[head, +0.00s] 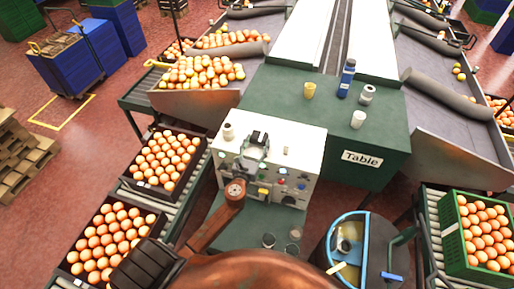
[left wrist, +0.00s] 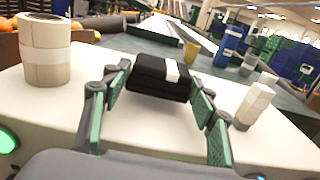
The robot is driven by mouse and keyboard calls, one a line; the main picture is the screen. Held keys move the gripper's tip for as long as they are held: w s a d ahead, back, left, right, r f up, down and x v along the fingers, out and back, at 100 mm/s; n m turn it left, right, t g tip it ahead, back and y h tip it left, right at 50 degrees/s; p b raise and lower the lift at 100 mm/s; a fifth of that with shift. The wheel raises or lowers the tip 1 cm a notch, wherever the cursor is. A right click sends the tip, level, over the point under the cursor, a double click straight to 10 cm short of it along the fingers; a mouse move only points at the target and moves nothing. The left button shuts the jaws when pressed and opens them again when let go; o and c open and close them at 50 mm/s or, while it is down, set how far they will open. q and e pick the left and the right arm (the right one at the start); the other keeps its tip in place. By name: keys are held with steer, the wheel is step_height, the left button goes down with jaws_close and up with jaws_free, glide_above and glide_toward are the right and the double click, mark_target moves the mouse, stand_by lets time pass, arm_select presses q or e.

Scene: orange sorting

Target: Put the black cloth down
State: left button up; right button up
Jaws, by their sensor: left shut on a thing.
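The black cloth (left wrist: 150,78) is a small folded black bundle with a white band. In the left wrist view it sits between the green-padded fingers of my left gripper (left wrist: 160,86), which is shut on it. In the head view the cloth (head: 261,137) shows as a small dark patch at the tips of my left gripper (head: 257,145), over the white top of the control cabinet (head: 305,142). I cannot tell whether the cloth touches that top. My right gripper is not in view.
A beige roll (left wrist: 46,55) stands left of the gripper, and a small white stack (left wrist: 255,103) stands right. Beyond the cabinet, a green table (head: 280,85) holds a yellow cup (head: 309,90), a blue bottle (head: 346,78) and white cups. Orange crates (head: 163,160) stand left.

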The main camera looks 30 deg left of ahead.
arm_select(q)
steer(key=shift+f, duration=0.9)
steer(key=shift+f+b, duration=0.15)
steer(key=shift+b, duration=0.25)
steer(key=o, duration=0.9)
steer(key=shift+o, duration=1.3)
